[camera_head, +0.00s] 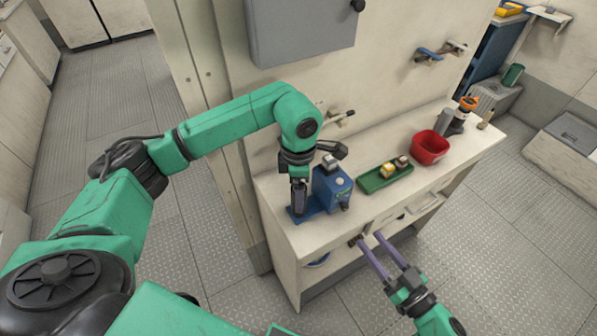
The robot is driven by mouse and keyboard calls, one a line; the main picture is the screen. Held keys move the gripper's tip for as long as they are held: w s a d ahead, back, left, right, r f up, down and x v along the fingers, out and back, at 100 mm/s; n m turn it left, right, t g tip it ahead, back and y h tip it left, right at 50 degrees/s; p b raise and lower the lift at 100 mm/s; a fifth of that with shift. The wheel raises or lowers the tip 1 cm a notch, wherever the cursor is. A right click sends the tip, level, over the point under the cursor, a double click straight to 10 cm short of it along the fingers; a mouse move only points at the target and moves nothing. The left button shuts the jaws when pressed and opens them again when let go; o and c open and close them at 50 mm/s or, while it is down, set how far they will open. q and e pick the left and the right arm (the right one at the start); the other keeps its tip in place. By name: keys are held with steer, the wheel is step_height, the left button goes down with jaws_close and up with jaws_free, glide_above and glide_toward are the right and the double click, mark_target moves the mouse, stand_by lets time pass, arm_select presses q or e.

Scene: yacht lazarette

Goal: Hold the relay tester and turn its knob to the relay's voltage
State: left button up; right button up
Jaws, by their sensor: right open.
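The relay tester (337,192) is a blue box on a blue base near the left end of the bench. A small light-coloured block sits on top of it. A dark spot low on its front may be the knob; it is too small to read. My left gripper (299,200) points down beside the tester's left side, over its base. Its fingers are partly hidden, so I cannot tell whether they touch the tester. My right gripper (370,248) is open and empty, its two purple fingers in front of the bench's front edge, below and right of the tester.
A grey wall cabinet (303,30) hangs above. Wall handles stick out behind the bench.

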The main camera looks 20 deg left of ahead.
mark_target(317, 192)
arm_select(q)
step_height(317, 192, down, 6)
steer(key=shift+f, duration=0.1)
jaws_close()
stand_by(0.5)
